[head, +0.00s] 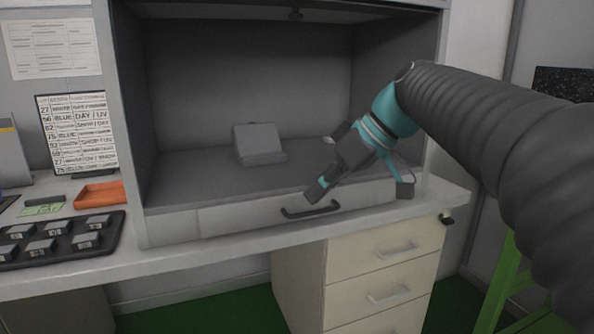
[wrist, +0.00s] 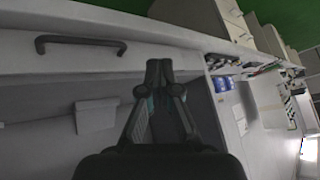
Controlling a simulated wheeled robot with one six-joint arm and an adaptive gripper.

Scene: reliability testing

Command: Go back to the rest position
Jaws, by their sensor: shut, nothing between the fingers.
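My gripper (head: 314,193) is in front of the grey booth, just above the dark handle (head: 311,210) of the booth's drawer (head: 250,214). Whether it touches the handle cannot be told. In the wrist view my gripper (wrist: 159,66) has its fingertips together, with nothing between them. The drawer handle (wrist: 80,40) lies to the left of the fingers there, apart from them in the picture. The drawer looks closed.
A grey box-like stand (head: 259,143) sits inside the booth. At left are an orange tray (head: 100,194), a dark rack (head: 60,252) with several small blocks, and a printed chart (head: 78,134). A cabinet (head: 385,270) stands below. A green frame (head: 503,285) is at right.

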